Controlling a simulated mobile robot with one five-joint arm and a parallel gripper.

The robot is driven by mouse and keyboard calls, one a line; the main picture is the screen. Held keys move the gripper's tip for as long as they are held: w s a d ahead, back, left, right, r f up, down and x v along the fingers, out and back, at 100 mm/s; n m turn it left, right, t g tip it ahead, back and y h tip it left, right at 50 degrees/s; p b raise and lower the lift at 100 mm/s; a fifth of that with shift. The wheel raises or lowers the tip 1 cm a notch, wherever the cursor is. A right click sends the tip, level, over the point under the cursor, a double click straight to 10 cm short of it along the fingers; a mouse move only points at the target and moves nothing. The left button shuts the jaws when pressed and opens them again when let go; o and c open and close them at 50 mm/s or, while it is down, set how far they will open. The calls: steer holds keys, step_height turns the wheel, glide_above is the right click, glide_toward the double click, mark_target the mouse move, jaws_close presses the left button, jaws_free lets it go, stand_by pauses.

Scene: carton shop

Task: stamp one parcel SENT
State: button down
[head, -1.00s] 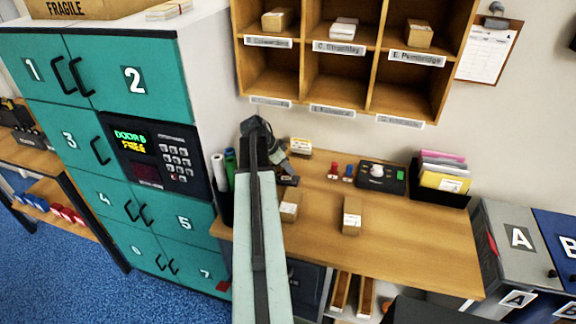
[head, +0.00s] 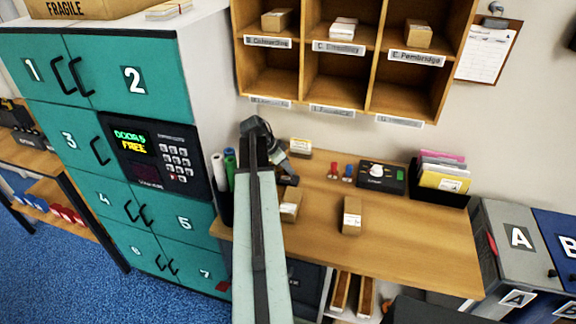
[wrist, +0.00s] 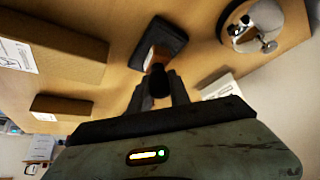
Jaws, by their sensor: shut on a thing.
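My gripper (wrist: 158,98) is shut on a stamp with a dark round knob and a brown body (wrist: 155,58), seen in the wrist view. The stamp's lower end is at a dark pad (wrist: 170,38) on the bench; I cannot tell whether it touches. In the head view my gripper (head: 289,179) is low over the bench's left part, and the stamp is mostly hidden there. One brown parcel (head: 291,206) lies just in front of my gripper, and another parcel (head: 352,216) lies to its right. Two parcels show at the left of the wrist view, one larger (wrist: 60,45) and one smaller (wrist: 62,106).
Behind on the bench (head: 420,240) stand a small labelled box (head: 300,148), red and blue-based knobbed items (head: 340,172), a dark control box (head: 380,177) and a black tray of envelopes (head: 441,181). Pigeonholes (head: 350,60) hang above. Teal lockers (head: 140,90) stand left. The bench's front right is clear.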

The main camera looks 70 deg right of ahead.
steer(key=shift+r+p, duration=3.55)
steer(key=shift+f, duration=0.1)
